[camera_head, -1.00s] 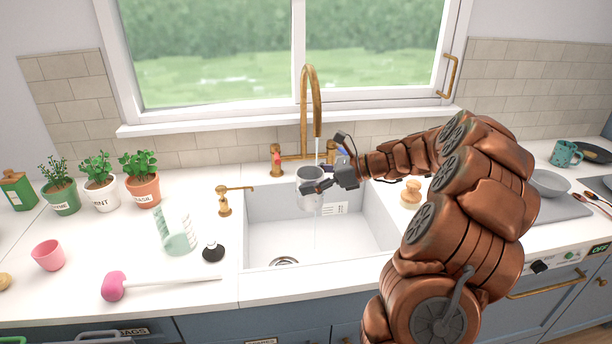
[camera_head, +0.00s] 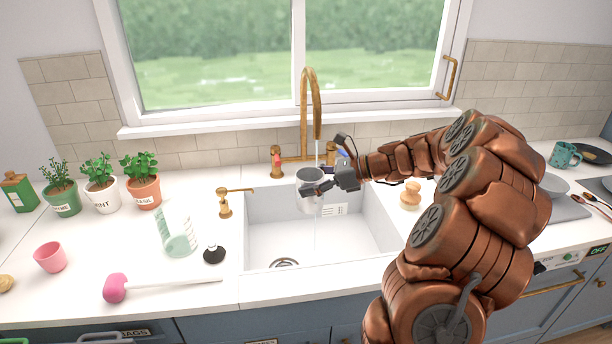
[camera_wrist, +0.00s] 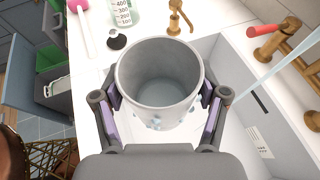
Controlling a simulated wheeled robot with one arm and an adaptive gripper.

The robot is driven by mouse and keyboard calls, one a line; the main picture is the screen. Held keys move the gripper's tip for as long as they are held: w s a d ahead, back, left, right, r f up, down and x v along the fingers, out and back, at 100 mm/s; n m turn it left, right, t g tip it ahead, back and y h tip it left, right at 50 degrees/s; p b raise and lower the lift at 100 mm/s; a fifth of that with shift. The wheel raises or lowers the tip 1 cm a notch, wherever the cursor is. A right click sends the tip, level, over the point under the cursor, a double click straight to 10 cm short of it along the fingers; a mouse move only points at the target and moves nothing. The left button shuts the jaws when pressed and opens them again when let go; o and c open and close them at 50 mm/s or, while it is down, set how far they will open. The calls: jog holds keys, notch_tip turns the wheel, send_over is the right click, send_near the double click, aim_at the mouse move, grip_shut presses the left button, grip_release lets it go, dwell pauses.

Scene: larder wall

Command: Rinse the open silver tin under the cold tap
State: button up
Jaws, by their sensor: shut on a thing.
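The open silver tin (camera_head: 309,203) is held upright over the sink, mouth up. My gripper (camera_head: 320,187) is shut on it. In the wrist view the fingers of my gripper (camera_wrist: 162,100) grip the tin's (camera_wrist: 127,75) two sides, and drops show on its lower outer wall. The brass tap (camera_head: 304,110) arches above with a thin stream of water (camera_head: 317,152) running. In the wrist view the stream (camera_wrist: 268,85) passes to the right of the tin's mouth. Water also shows below the tin. The blue handle (camera_head: 342,154) is partly hidden by my gripper; the red handle (camera_head: 276,156) is clear.
The white sink (camera_head: 270,235) is empty around the tin. A small brass spout (camera_head: 225,203), measuring beaker (camera_head: 178,235), black stopper (camera_head: 213,254) and pink-headed tool (camera_head: 116,288) lie left of it. A wooden brush (camera_head: 410,196) stands at the right, near my arm.

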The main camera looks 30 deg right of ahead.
aim_at(310, 183)
jog(key=s+a+r+p, duration=0.2)
jog(key=s, duration=0.1)
jog(key=shift+r, duration=0.4)
jog(key=shift+w+a, duration=0.1)
jog(key=shift+w, duration=0.05)
dwell(0.6)
